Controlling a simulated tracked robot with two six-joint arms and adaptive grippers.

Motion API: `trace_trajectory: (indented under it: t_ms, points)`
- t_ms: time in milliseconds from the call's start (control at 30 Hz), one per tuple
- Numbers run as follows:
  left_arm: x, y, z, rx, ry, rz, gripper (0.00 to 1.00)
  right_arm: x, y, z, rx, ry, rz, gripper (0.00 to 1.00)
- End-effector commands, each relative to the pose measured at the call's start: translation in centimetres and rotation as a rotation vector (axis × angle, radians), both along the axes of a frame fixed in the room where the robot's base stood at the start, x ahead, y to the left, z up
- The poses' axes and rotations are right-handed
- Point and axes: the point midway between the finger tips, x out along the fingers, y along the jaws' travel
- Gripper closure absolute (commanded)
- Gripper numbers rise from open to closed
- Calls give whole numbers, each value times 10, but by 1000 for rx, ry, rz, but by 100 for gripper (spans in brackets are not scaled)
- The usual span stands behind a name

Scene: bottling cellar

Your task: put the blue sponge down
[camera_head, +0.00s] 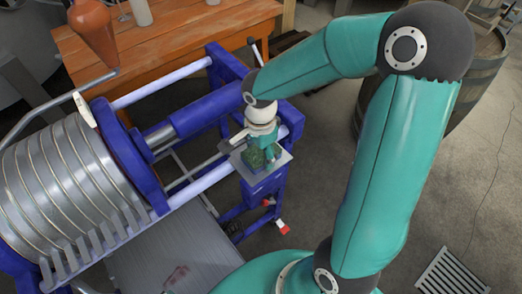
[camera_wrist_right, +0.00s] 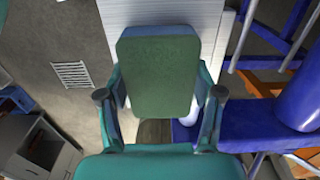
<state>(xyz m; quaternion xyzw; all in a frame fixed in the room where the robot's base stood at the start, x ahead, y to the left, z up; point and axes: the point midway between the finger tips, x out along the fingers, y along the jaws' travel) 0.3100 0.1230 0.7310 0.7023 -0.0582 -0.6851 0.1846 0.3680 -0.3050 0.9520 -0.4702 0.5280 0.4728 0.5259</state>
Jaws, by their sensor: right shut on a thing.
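The sponge (camera_wrist_right: 158,75) is a rounded block with a green face and a blue edge along its far end in the right wrist view. My right gripper (camera_wrist_right: 161,96) is shut on it, one finger at each side. In the head view my right gripper (camera_head: 260,143) points down over a small grey plate (camera_head: 280,164) on the blue press frame, with the green of the sponge (camera_head: 257,157) showing below it. I cannot tell whether the sponge touches the plate. My left gripper is not in view.
The blue press (camera_head: 195,113) with its ribbed steel drum (camera_head: 65,185) fills the left. An orange wooden table (camera_head: 180,38) stands behind, with a brown cone-shaped vessel (camera_head: 92,30) there. A barrel (camera_head: 480,75) stands at the right. Bare floor with a drain grate (camera_head: 450,273) lies at the lower right.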

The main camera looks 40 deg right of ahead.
Motion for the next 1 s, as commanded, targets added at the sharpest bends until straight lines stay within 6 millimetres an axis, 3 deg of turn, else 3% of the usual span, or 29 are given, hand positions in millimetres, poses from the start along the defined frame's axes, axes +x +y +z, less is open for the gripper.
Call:
trace_trajectory:
  t_ms: [333,367,500,1000]
  points:
    - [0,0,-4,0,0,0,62,0,0,-4,0,-1,1,78]
    - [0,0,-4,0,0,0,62,1,0,-3,0,-1,1,33]
    - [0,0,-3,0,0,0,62,1,0,-2,0,-1,1,9]
    - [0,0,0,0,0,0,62,2,0,6,-2,-4,2,9]
